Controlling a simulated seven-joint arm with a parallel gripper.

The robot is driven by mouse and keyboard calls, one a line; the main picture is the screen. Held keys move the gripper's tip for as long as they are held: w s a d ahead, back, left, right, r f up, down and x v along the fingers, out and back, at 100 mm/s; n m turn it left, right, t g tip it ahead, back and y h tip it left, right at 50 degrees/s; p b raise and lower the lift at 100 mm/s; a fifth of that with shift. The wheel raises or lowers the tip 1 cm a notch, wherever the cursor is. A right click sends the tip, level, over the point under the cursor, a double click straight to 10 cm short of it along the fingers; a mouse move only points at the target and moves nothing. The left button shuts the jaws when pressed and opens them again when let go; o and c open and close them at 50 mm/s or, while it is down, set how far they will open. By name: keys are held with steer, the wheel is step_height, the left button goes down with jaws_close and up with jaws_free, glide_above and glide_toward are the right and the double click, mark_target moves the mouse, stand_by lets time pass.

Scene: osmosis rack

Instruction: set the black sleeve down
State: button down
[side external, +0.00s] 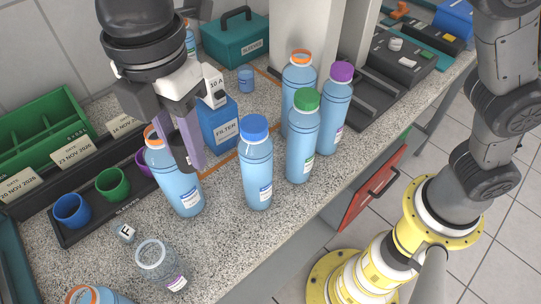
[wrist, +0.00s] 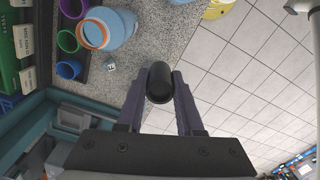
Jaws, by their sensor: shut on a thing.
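The black sleeve (wrist: 160,84) is a short dark cylinder. In the wrist view my gripper (wrist: 160,88) is shut on it, with one purple finger on each side. In the side view my gripper (side external: 190,155) is at the left, above the counter, in front of an orange-capped blue bottle (side external: 179,188) and partly covering it.
Blue bottles with blue (side external: 256,170), green (side external: 302,140), purple (side external: 335,110) and orange (side external: 297,90) caps stand to the right. A blue filter box (side external: 222,130) is behind. A rack holds blue (side external: 72,210) and green (side external: 113,184) cups. A clear jar (side external: 155,258) stands in front.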

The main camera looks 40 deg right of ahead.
mark_target(179, 137)
step_height(179, 137, up, 4)
steer(key=shift+r, duration=0.1)
steer(key=w+d+m, duration=0.4)
steer(key=d+m, duration=0.2)
steer(key=d, duration=0.5)
steer(key=w+d+m, duration=0.4)
steer(key=d+m, duration=0.1)
steer(key=d, duration=0.6)
step_height(179, 137, down, 29)
steer(key=shift+f, duration=0.2)
steer(key=shift+f, duration=0.15)
steer(key=c, duration=0.6)
jaws_free()
steer(key=shift+o, duration=0.2)
step_height(179, 137, up, 12)
steer(key=shift+r, duration=0.2)
